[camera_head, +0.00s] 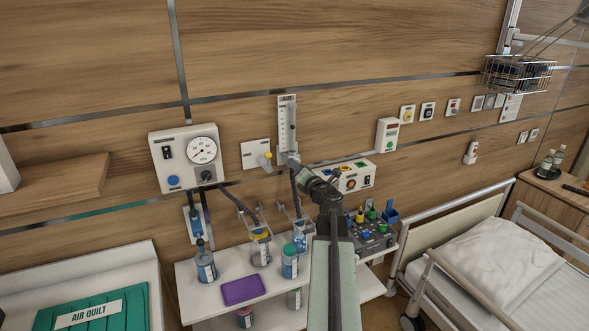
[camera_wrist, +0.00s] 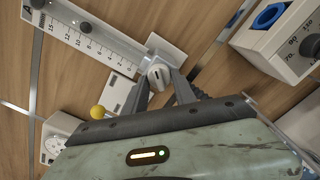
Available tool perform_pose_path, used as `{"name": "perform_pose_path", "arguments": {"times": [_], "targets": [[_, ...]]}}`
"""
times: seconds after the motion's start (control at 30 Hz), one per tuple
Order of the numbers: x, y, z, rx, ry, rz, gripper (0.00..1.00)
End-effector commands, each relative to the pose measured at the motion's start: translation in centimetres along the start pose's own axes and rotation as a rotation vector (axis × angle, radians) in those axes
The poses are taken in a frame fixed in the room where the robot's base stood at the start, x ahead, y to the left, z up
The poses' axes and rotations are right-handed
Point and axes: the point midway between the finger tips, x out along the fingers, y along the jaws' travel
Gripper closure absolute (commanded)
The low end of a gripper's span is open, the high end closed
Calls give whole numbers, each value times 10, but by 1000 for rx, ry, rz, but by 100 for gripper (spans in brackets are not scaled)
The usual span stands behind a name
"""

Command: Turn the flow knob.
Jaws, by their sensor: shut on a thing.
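The flowmeter (camera_head: 286,115) is a white upright panel with a scale, fixed to the wood wall. It also shows in the wrist view (camera_wrist: 88,38), tilted, with its numbers readable. The flow knob (camera_wrist: 158,76) is a pale round knob with a dark slot, at the scale's lower end. My gripper (camera_wrist: 160,88) is shut on the knob, one finger on each side of it. In the head view my gripper (camera_head: 296,165) reaches up to the flowmeter's foot and mostly hides the knob.
A yellow ball-ended part (camera_wrist: 97,112) sits close left of my gripper. A white gauge box (camera_head: 187,158) is at left, and a white box with coloured buttons (camera_head: 345,177) is close at right. Below, a white shelf (camera_head: 205,306) holds bottles and a purple tray (camera_head: 243,289).

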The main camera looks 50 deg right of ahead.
Motion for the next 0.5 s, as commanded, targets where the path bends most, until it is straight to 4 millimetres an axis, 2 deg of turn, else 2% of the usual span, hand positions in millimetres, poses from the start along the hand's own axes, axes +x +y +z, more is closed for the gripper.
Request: {"name": "perform_pose_path", "arguments": {"times": [0.37,0.4,0.43,0.5], "targets": [[0,1,-2,0,5,4,100],[0,1,-2,0,5,3,57],[0,1,-2,0,5,3,48],[0,1,-2,0,4,3,48]]}}
